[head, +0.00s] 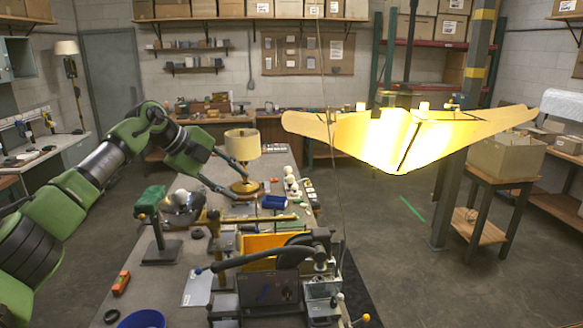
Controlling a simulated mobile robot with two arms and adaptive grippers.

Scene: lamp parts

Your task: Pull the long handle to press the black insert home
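The long handle (255,258) is a black bar with a blue tip at its left end. It lies nearly level across the front of a grey metal press (270,288) on the near end of the bench. I cannot pick out the black insert for certain; a dark rounded part (300,240) shows behind the handle. My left gripper (238,183) is beyond and above the press, well apart from the handle. Its two thin dark fingers are spread and appear empty, in front of a lamp with a cream shade (242,144). My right gripper is out of view.
A stand with a green top (150,200) is at the left. An orange level (121,283) and a blue bowl (142,319) lie front left. A bright winged lamp (400,140) hangs at right.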

